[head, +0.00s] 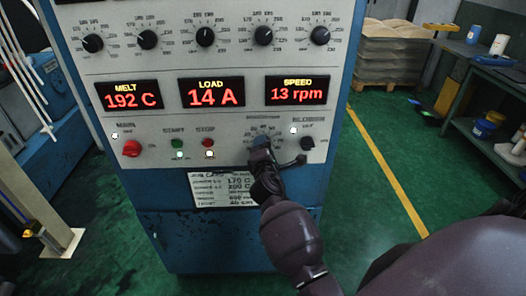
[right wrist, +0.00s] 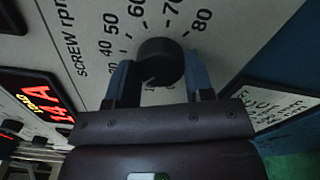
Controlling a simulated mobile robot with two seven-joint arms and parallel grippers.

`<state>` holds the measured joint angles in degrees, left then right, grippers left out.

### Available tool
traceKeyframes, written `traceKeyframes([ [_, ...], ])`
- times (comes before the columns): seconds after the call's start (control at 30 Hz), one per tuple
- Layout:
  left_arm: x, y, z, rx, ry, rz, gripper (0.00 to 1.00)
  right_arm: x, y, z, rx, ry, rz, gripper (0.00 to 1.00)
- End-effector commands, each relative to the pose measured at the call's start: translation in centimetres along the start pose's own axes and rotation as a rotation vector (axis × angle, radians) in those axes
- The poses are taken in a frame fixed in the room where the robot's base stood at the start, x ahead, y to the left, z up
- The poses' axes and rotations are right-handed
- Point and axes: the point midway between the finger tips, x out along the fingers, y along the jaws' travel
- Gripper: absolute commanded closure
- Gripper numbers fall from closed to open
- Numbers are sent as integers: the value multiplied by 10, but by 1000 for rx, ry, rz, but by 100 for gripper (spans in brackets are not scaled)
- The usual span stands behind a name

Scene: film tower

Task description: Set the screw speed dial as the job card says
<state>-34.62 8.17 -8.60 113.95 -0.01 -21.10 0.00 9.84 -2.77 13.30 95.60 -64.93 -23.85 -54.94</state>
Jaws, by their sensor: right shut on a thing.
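The screw speed dial (right wrist: 160,60) is a round black knob on the grey panel. Printed numbers from 40 to 80 and the words "SCREW rpm" show around it in the right wrist view. My right gripper (right wrist: 159,80) is shut on the dial, one blue finger on each side. The speed display (head: 297,91) reads 13 rpm. My left gripper is out of view.
The melt display (head: 128,95) reads 192 C and the load display (head: 212,92) 14 A. A row of black knobs (head: 205,37) runs above. A red knob (head: 132,148), start and stop buttons, and a black blower knob (head: 307,143) flank the dial.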

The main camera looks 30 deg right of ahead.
Motion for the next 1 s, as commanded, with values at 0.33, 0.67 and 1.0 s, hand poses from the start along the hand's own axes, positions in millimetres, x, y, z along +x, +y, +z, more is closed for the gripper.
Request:
traceKeyframes([
  [0.33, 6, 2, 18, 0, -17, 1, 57, 0, -3, -2, 264, 1, -3, 76],
  [0.67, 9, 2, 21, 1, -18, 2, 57, 0, -2, -1, 386, 1, -3, 76],
  [1.0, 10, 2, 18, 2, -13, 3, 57, 0, -1, 0, 407, 1, -2, 76],
])
